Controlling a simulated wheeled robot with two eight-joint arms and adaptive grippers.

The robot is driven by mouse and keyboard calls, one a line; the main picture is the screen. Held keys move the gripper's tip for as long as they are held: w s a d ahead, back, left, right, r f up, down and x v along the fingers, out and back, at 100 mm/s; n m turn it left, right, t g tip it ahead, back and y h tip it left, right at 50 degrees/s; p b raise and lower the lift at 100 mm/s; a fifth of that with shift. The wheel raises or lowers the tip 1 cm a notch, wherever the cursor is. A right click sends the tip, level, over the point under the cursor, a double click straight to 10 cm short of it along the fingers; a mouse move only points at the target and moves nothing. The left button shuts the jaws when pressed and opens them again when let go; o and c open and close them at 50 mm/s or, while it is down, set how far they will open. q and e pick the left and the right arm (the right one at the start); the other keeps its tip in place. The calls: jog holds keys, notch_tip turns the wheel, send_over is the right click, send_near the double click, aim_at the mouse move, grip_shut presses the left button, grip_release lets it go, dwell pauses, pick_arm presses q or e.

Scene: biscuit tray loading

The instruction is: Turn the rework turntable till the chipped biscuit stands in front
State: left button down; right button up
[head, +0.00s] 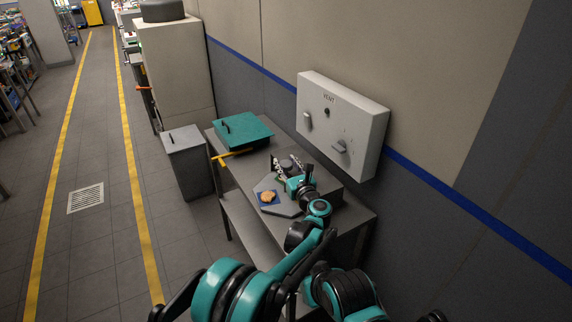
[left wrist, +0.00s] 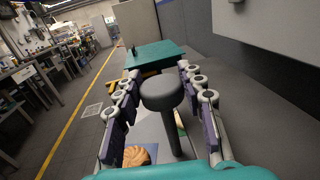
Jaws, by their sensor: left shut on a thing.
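The rework turntable (head: 289,209) is a pale grey, many-sided plate on the bench. A golden biscuit (head: 268,197) lies on a blue square (head: 262,205) at its near left; the biscuit also shows low in the left wrist view (left wrist: 137,156). I cannot make out a chip on it. A dark round knob (left wrist: 162,90) on a post rises from the turntable. A green and cream patch (left wrist: 180,123) behind the post is mostly hidden. My right gripper is not in view.
A teal lidded box (head: 243,131) and a yellow handle (head: 230,156) are farther along the bench (head: 350,211). A grey bin (head: 187,160) stands left of the bench. A white wall cabinet (head: 342,120) hangs above it.

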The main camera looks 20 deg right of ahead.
pick_arm(q)
jog(key=c, duration=0.9)
grip_release()
notch_tip(320, 180, up, 10)
